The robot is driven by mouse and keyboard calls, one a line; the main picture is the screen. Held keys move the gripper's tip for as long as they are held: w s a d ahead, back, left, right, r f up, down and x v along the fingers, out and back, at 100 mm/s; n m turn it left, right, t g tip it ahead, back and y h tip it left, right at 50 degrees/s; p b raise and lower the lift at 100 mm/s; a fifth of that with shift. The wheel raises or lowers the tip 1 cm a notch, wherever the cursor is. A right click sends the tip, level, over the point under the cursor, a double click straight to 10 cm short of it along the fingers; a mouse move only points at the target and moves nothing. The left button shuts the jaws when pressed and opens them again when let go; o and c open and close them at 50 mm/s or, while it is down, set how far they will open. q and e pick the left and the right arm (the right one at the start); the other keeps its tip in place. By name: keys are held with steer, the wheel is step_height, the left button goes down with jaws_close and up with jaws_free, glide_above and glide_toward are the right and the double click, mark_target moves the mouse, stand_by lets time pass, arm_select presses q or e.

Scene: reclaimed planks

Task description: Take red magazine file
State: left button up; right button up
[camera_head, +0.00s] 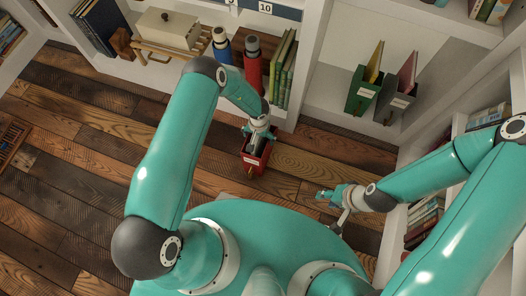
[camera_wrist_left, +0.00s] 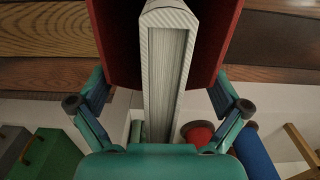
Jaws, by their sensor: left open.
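The red magazine file (camera_head: 247,163) shows in the head view over the plank floor, in front of the shelf. I cannot tell whether it rests on the floor. My left gripper (camera_head: 257,130) is at its upper end. In the left wrist view, the red walls of the file (camera_wrist_left: 222,35) stand on both sides of a pale grey book (camera_wrist_left: 165,70) inside it. The left gripper's fingers (camera_wrist_left: 158,95) are spread apart, one on each side. My right gripper (camera_head: 328,194) is over the floor to the right, apart from the file; its opening is too small to judge.
A green magazine file (camera_head: 361,92) and a grey one (camera_head: 399,100) stand on the right shelf. A red bottle (camera_head: 252,68), a blue bottle (camera_head: 222,47), green books (camera_head: 285,70) and a cream box (camera_head: 168,29) stand on the back shelf. The floor at left (camera_head: 75,150) is mostly clear.

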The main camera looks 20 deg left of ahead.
arm_select(q)
steer(key=c, duration=1.5)
steer(key=shift+w+r, duration=0.1)
steer(key=shift+r, duration=0.05)
steer(key=shift+c, duration=0.4)
